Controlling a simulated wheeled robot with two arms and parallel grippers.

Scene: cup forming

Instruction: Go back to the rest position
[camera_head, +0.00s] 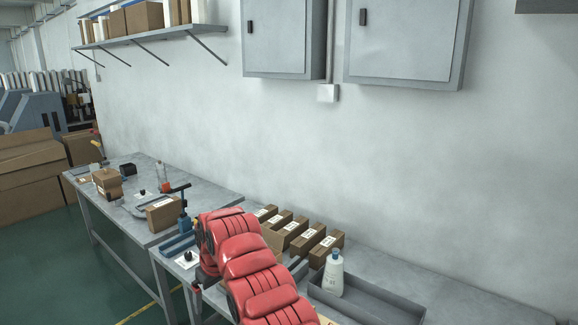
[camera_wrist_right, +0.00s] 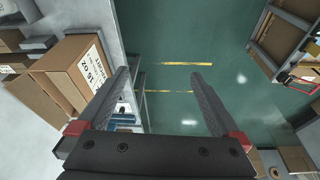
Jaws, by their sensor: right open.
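My right arm (camera_head: 245,262), with red padded links, reaches over the front of the workbench in the head view and hides part of it. My right gripper (camera_wrist_right: 160,78) shows clearly in the wrist view, with its two dark fingers wide apart and nothing between them. Beyond the fingers are the green floor and the bench edge. A labelled cardboard box (camera_wrist_right: 78,72) is close to the left finger in that view; I cannot tell whether they touch. My left gripper is not in view.
The near bench holds several small boxes (camera_head: 308,240), a white bottle (camera_head: 333,274) and a grey tray (camera_head: 380,300). A blue clamp-like device (camera_head: 183,225) stands left of my arm. The far bench (camera_head: 215,200) holds more boxes. Wall cabinets (camera_head: 405,40) hang above.

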